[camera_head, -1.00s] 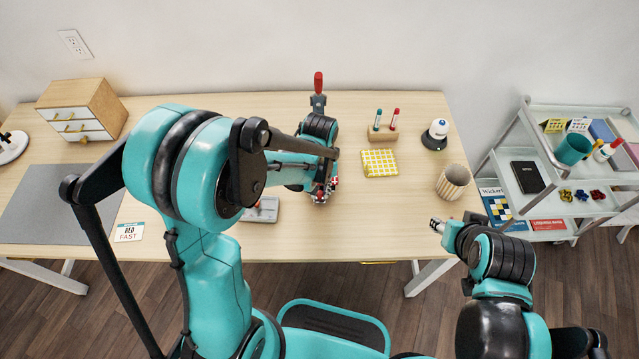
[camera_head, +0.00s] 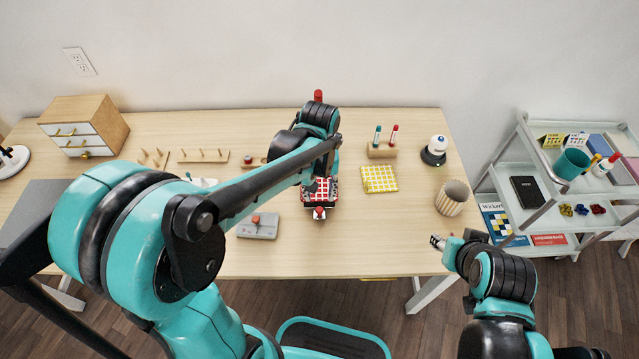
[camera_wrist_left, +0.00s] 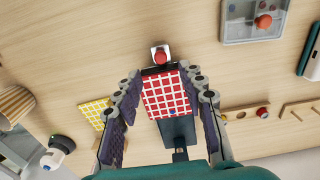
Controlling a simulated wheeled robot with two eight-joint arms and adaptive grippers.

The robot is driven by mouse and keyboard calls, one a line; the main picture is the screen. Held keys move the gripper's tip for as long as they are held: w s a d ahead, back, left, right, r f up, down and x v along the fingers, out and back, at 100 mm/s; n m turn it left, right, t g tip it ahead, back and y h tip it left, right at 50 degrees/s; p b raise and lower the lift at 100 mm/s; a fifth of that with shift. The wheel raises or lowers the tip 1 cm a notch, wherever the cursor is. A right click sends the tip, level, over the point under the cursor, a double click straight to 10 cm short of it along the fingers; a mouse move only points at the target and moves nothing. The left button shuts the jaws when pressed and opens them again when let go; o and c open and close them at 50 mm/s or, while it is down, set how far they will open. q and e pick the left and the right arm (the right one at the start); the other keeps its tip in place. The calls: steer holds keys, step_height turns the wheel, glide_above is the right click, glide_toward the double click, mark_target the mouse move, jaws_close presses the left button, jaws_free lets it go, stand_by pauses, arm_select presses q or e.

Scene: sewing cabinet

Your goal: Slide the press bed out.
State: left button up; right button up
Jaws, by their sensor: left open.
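The press bed (camera_head: 318,191), with a red-and-white checkered cloth on it and a red knob (camera_head: 319,213) at its near end, shows in front of my left gripper (camera_head: 320,180). In the left wrist view the checkered bed (camera_wrist_left: 166,94) lies between the spread fingers of the left gripper (camera_wrist_left: 160,78). The fingers hold nothing; their height above the bed is unclear. The red knob (camera_wrist_left: 160,56) is just past the fingertips. My left arm hides most of the press body; a red handle top (camera_head: 318,95) shows behind it. My right gripper (camera_head: 437,241) is by the table's front edge.
A yellow checkered cloth (camera_head: 380,179), a marker stand (camera_head: 381,151) and a striped cup (camera_head: 452,198) stand to the right. A shelf cart (camera_head: 550,220) is beyond the table's right end.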

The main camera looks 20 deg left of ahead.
arm_select(q)
steer(key=shift+r, duration=1.95)
steer(key=shift+s+r, duration=0.1)
steer(key=s+a+r+m+t, duration=0.3)
steer(key=s+t, duration=0.4)
steer(key=s, duration=0.3)
steer(key=shift+a, duration=0.85)
